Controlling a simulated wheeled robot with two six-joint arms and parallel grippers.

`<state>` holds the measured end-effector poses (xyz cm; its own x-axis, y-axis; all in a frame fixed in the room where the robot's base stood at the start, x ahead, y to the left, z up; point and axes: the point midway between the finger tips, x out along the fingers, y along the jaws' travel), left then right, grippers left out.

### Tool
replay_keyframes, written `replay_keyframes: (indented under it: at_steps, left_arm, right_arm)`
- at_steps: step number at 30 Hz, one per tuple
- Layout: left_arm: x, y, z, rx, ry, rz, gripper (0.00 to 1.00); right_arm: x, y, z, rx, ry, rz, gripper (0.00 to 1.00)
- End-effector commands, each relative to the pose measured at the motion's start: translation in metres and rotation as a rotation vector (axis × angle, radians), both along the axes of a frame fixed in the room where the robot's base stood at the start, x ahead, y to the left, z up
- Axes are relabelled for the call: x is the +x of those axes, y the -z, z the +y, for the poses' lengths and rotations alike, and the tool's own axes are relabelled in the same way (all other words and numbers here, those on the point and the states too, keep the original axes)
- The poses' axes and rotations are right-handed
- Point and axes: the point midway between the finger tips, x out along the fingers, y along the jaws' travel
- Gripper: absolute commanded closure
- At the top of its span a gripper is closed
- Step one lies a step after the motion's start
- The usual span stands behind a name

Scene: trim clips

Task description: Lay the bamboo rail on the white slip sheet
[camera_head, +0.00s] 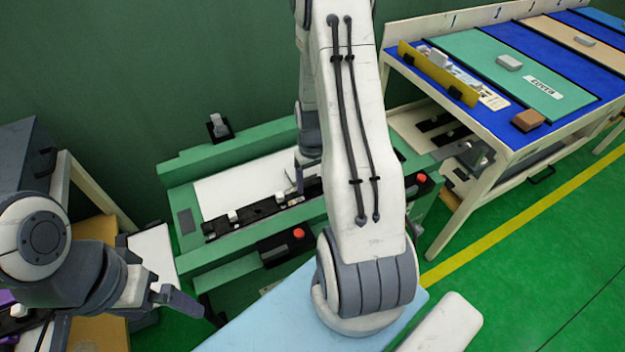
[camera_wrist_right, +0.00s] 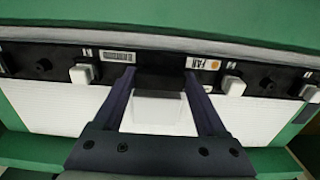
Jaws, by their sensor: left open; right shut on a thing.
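I cannot single out the bamboo rail with certainty; an ochre rail (camera_head: 436,73) with dark blocks stands along the left edge of the blue-topped table. A white sheet (camera_head: 245,182) lies on the green station. It also shows in the right wrist view (camera_wrist_right: 50,108); I cannot tell if it is the slip sheet. My right gripper (camera_head: 299,188) is at the black clip strip (camera_head: 243,216). In the right wrist view its fingers (camera_wrist_right: 159,78) are shut on a dark block at the strip (camera_wrist_right: 110,65), with a white surface between them. My left gripper (camera_head: 190,306) is open and empty at lower left.
The green station (camera_head: 205,255) carries red buttons and a small upright bracket (camera_head: 219,126). The blue-topped table (camera_head: 515,140) holds coloured panels and a brown block (camera_head: 527,119). Another pale sheet (camera_head: 152,252) lies near my left arm. Green floor is free at right.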

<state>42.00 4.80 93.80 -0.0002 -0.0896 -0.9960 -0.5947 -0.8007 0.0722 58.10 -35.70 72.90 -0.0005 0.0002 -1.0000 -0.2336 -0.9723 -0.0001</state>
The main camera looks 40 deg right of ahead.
Motion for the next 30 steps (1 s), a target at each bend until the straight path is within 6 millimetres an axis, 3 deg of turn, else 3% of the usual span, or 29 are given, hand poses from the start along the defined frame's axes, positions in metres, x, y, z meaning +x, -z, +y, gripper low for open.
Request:
replay_keyframes:
  at_steps: [15, 16, 17, 25, 30]
  left_arm:
    - [0.000, 0.008, 0.000, 0.000, 0.000, 0.000, 0.00]
    - [0.000, 0.007, 0.000, 0.000, 0.000, 0.000, 0.00]
    - [0.000, 0.007, 0.000, 0.000, 0.000, 0.000, 0.00]
    - [0.000, 0.006, 0.000, 0.000, 0.000, 0.000, 0.00]
    - [0.000, 0.003, 0.000, 0.000, 0.000, 0.000, 0.00]
  right_arm:
    - [0.000, 0.011, 0.000, 0.000, 0.000, -0.001, 1.00]
    - [0.000, 0.010, 0.000, 0.000, 0.000, -0.001, 0.14]
    - [0.000, 0.010, 0.000, 0.000, 0.000, -0.001, 0.03]
    - [0.000, 0.009, 0.000, 0.000, 0.000, 0.000, 0.00]
    - [0.001, -0.010, -0.001, -0.002, 0.000, -0.004, 0.00]
